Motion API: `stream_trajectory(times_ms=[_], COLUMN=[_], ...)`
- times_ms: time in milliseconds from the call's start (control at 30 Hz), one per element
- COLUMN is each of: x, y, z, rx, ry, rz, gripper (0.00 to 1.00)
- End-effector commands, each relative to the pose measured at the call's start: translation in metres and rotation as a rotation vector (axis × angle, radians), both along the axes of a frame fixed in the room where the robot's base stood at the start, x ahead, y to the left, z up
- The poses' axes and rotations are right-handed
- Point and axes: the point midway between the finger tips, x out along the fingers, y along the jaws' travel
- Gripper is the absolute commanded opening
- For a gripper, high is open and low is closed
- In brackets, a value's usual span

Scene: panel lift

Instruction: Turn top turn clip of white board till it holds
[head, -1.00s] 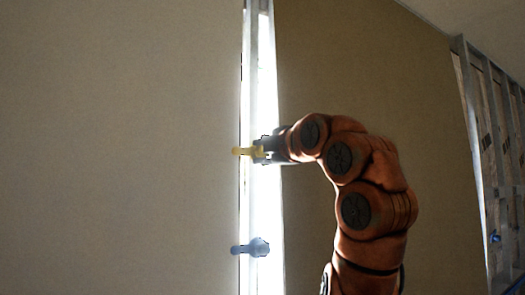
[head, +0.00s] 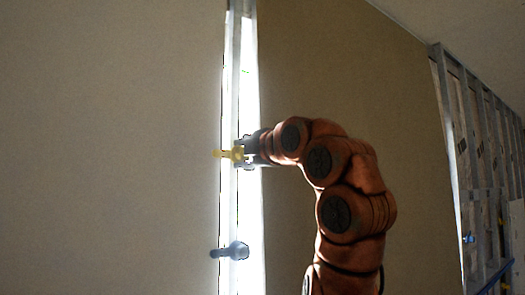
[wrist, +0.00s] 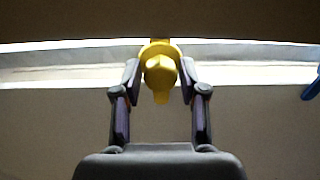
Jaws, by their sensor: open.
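The yellow top turn clip (head: 219,154) is on the bright upright strip at the edge of the large pale board (head: 110,150). In the head view its arm points left, roughly level, reaching the board's edge. My gripper (head: 242,153) is at the clip from the right. In the wrist view the yellow clip (wrist: 160,72) stands between the two fingertips of my gripper (wrist: 159,80). The fingers are open, one on each side of its knob. Whether they touch it is hard to tell.
A blue-grey clip (head: 232,251) sits lower on the same strip, also pointing left; a blue part (wrist: 313,86) shows at the right edge of the wrist view. A tan panel (head: 350,80) stands behind my arm. Open metal framing (head: 475,150) is at far right.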

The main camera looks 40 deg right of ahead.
Motion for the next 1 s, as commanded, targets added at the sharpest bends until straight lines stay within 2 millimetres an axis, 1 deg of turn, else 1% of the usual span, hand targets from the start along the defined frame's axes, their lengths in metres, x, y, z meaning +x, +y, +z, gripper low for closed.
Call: stream_trajectory(times_ms=[300,733,1000], x=[-0.013,-0.028,-0.040], y=[-0.002,0.000,0.001], z=[0.002,-0.001,0.001], rx=[-0.002,0.001,-0.003], ry=[-0.004,0.004,-0.002], rz=[-0.007,-0.005,-0.005], gripper=[0.42,0.42,0.42])
